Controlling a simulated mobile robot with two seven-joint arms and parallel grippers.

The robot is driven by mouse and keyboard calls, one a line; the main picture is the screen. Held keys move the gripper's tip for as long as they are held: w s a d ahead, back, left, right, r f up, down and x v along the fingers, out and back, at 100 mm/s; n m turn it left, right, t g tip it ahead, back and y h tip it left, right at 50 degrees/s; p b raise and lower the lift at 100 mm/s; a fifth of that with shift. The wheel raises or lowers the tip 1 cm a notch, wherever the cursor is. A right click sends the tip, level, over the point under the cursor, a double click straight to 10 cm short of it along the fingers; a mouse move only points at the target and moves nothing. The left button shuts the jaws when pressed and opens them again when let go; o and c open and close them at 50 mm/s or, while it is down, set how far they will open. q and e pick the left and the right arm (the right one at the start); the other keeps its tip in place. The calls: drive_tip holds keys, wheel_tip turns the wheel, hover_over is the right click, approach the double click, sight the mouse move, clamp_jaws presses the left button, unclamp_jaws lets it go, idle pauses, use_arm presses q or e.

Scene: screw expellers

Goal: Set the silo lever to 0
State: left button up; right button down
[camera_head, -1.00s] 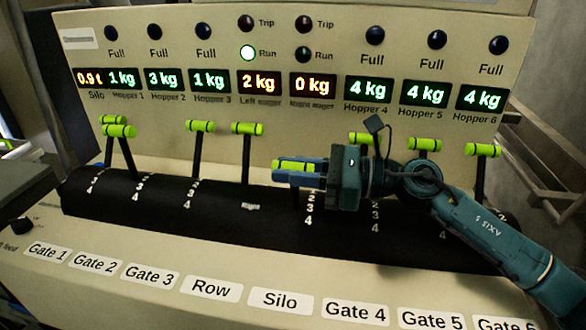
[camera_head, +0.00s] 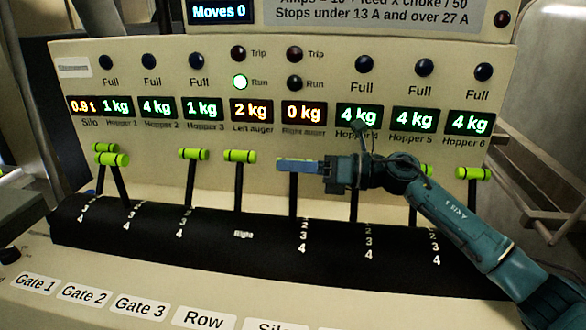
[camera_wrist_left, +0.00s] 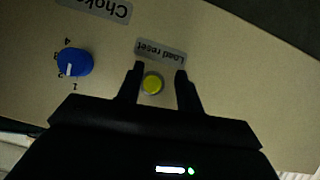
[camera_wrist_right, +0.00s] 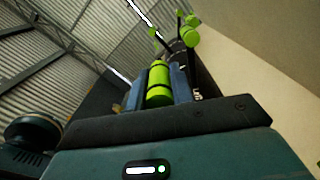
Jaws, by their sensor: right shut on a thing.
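The silo lever (camera_head: 293,200) is fifth from the left on the black lever housing, in line with the Silo label. Its handle is mostly hidden in the head view by my right gripper (camera_head: 297,166). The right wrist view shows the green handle (camera_wrist_right: 158,88) between the two fingers of my right gripper (camera_wrist_right: 158,82), shut on it. The marks 2, 3 and 4 show below the handle; a 0 mark cannot be seen. My left gripper (camera_wrist_left: 159,70) is open and empty, its fingers either side of a yellow button (camera_wrist_left: 152,84) under the Load reset label.
Other green-handled levers stand close on both sides, such as the Row lever (camera_head: 240,156) and the Gate 3 lever (camera_head: 193,154). Displays and lamps line the panel (camera_head: 270,185) behind. A blue choke knob (camera_wrist_left: 74,62) is near my left gripper.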

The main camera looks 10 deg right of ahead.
use_arm(q)
drive_tip(key=shift+r, duration=0.1)
use_arm(e)
drive_tip(key=c, duration=1.2)
unclamp_jaws()
drive_tip(key=shift+c, duration=0.2)
use_arm(q)
drive_tip(key=f+b, duration=0.1)
drive_tip(key=b, duration=0.2)
drive_tip(key=shift+w+d+f+n, duration=0.1)
drive_tip(key=shift+f+n, duration=0.2)
drive_tip(key=shift+f, duration=0.1)
use_arm(e)
drive_tip(key=v, duration=1.3)
drive_tip(key=shift+c, duration=0.2)
